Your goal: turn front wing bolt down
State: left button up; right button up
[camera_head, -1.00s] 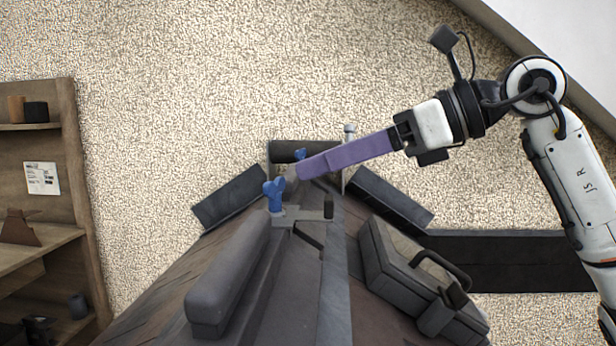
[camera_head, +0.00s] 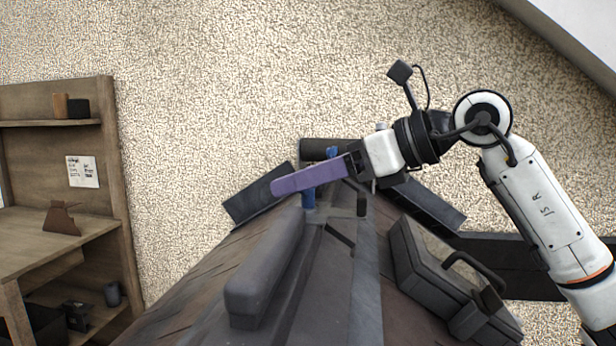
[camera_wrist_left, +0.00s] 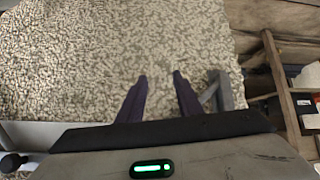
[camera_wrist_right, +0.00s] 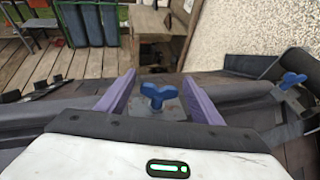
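The front blue wing bolt (camera_head: 309,198) stands near the ridge. In the head view its wings are hidden behind my right gripper's purple finger, and only its lower part shows. In the right wrist view the wing bolt (camera_wrist_right: 158,95) shows whole, upright on a grey plate. My right gripper (camera_head: 277,188) reaches over it from the right. In the right wrist view the right gripper (camera_wrist_right: 160,76) is open, one finger on each side of the bolt, with gaps to both. My left gripper (camera_wrist_left: 160,75) is open and empty, outside the head view.
A second blue wing bolt (camera_head: 333,152) stands farther back on the ridge. A grey ridge piece (camera_head: 265,265) lies in front, and a dark case (camera_head: 440,280) sits on the right slope. A wooden shelf (camera_head: 110,200) stands at the left.

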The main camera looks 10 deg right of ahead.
jog(key=c, duration=0.9)
jog(key=shift+m+t+h, duration=0.5)
jog(key=shift+m+h, duration=0.1)
jog(key=shift+m, duration=0.1)
jog(key=o, duration=1)
jog(key=shift+o, duration=0.2)
jog(key=v, duration=1)
jog(key=shift+s+d, duration=0.1)
jog(key=shift+d, duration=0.1)
